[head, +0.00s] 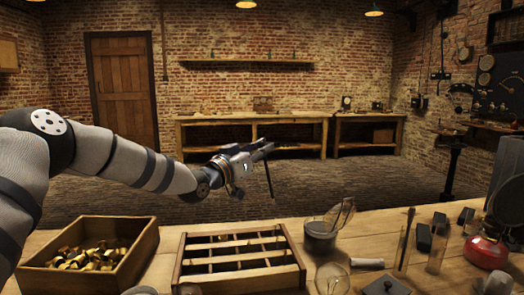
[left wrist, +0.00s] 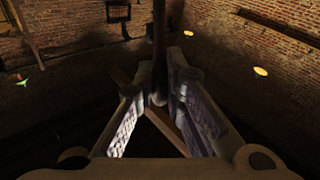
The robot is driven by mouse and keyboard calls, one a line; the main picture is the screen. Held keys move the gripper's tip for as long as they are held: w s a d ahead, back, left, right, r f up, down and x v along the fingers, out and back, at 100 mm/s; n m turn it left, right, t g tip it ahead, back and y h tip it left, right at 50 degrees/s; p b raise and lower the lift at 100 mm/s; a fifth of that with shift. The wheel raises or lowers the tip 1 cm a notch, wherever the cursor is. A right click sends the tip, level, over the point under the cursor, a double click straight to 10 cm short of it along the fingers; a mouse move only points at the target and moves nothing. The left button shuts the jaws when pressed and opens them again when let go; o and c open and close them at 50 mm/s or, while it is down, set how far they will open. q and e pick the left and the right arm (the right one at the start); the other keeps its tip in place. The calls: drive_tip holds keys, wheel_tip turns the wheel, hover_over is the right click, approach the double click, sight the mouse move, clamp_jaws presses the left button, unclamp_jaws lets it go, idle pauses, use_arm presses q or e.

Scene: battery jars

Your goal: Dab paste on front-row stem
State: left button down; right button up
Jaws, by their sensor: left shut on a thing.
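My left gripper (head: 264,150) is raised in the air beyond the table, above the wooden rack. It is shut on a thin dark stick (head: 269,181) that hangs down almost upright from the fingers. The stick also shows between the fingers in the left wrist view (left wrist: 160,45); its tip is too small to make out. The wooden rack (head: 179,262) with several slots stands at the front middle of the table, well below the gripper. Stems in it are too small to tell apart. A grey pot (head: 320,240) stands right of the rack; its contents are not clear. My right gripper is not in view.
A wooden box (head: 150,243) of brass-coloured pieces stands left of the rack. Glass jars (head: 332,279), dark blocks (head: 424,237) and a red burner (head: 486,252) crowd the right side. A white cylinder (head: 367,262) lies near the pot. The air around the gripper is clear.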

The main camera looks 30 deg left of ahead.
use_arm(q)
drive_tip(key=shift+d+f, duration=0.1)
drive_tip(key=shift+f, duration=0.4)
wheel_tip(320, 180, down, 4)
drive_tip(key=shift+f+b, duration=0.1)
drive_tip(key=shift+b, duration=0.65)
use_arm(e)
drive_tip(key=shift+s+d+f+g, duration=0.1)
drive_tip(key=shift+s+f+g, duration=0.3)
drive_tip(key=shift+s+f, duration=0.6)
use_arm(q)
drive_tip(key=shift+f, duration=0.1)
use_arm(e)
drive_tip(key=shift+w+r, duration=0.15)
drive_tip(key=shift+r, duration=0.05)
use_arm(q)
drive_tip(key=shift+s, duration=0.1)
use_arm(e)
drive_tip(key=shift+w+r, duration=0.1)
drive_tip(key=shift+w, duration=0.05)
use_arm(q)
drive_tip(key=shift+f, duration=0.25)
idle(0.7)
